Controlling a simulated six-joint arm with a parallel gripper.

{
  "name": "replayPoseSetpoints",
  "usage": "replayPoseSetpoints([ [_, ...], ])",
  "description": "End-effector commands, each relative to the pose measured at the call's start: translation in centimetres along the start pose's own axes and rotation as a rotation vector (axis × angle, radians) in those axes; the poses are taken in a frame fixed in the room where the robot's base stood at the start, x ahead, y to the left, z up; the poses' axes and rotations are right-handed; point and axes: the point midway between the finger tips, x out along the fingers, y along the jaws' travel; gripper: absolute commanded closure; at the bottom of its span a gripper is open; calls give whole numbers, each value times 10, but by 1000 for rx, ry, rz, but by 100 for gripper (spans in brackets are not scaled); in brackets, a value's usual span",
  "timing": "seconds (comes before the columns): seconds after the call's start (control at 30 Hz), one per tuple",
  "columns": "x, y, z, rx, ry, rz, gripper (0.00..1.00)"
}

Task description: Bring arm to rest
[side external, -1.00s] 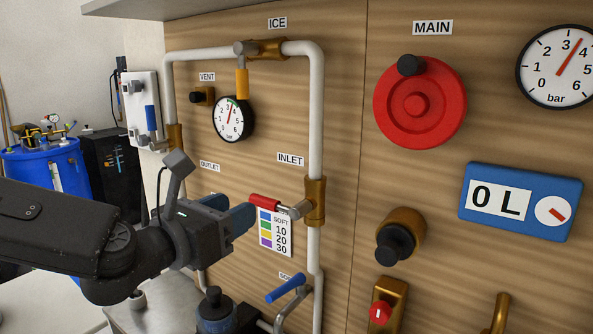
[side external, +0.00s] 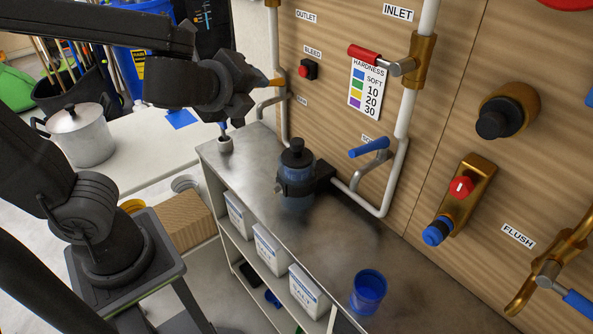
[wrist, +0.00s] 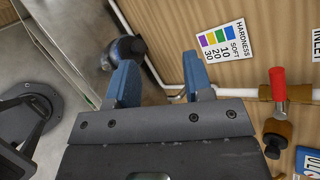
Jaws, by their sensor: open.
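My gripper (wrist: 160,82) is open and empty in the wrist view, its two blue fingers apart. Beyond them are a bench-top canister with a dark cap and the wooden panel. There is clear space between my wrist and this handle.
The canister (side external: 296,178) stands on the metal bench (side external: 330,235) near the panel. A blue cup (side external: 368,291) is at the bench's front right. A blue-handled valve (side external: 369,147) juts from the lower pipe.

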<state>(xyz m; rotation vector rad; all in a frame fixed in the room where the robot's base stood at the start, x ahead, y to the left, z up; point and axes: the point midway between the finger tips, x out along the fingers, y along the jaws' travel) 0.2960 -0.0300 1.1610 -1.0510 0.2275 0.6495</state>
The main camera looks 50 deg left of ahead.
Motion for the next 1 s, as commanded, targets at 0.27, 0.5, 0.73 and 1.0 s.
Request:
replayPoseSetpoints([
  [0.27,-29,71,-1,-963,20,438,53],
  [0.5,-55,80,-18,-1581,14,687,53],
  [0.73,-62,77,-23,-1758,17,761,53],
  [1.0,-62,77,-23,-1755,18,761,53],
])
